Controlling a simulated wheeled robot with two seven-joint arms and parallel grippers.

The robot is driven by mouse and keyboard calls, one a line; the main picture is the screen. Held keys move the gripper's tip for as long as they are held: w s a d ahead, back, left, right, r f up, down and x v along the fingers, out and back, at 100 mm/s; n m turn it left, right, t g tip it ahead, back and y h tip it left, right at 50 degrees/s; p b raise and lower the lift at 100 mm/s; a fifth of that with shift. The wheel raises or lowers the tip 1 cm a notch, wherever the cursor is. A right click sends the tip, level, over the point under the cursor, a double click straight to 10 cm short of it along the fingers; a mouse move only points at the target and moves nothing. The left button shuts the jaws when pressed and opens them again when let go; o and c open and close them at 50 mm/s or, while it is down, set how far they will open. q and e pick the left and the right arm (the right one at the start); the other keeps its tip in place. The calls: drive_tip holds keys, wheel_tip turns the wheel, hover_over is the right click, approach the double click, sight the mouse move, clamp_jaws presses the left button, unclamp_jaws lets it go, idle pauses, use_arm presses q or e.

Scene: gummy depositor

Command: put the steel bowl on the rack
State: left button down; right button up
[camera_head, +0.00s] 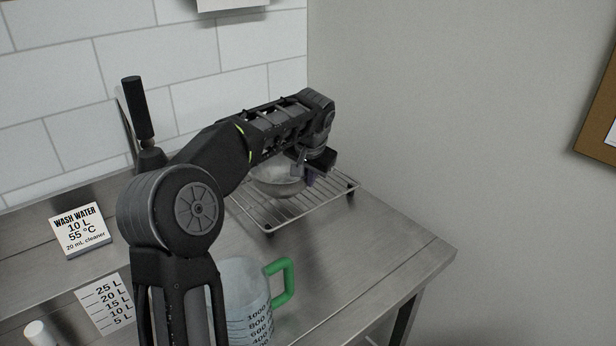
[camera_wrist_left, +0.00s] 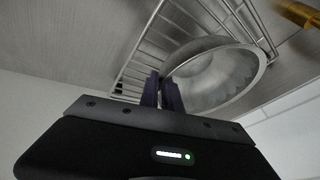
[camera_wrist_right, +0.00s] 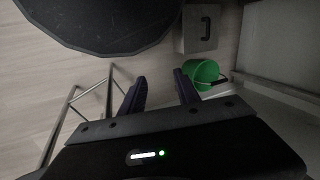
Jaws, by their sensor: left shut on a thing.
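The steel bowl (camera_head: 273,183) is at the wire rack (camera_head: 291,213) in the head view, over its back left part. In the left wrist view the bowl (camera_wrist_left: 213,77) appears upright, with the rack's wires (camera_wrist_left: 150,52) behind and beside it. I cannot tell whether its base touches the wires. My left gripper (camera_head: 310,178) is shut on the bowl's near rim; its dark fingers (camera_wrist_left: 162,92) show at the rim in the left wrist view. My arm covers part of the bowl in the head view. My right gripper (camera_wrist_right: 160,90) is open and empty, away from the counter.
A clear measuring jug (camera_head: 245,295) with a green handle stands in front of the rack. A wash water card (camera_head: 80,230) and a litre scale label (camera_head: 106,304) are at left. Bare steel counter (camera_head: 390,245) lies right of the rack. A green bucket (camera_wrist_right: 201,74) is on the floor.

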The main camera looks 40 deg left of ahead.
use_arm(q)
drive_tip(key=shift+f, duration=0.1)
drive_tip(key=c, duration=1.6)
unclamp_jaws()
drive_tip(key=shift+o, duration=0.2)
drive_tip(key=v, duration=1.2)
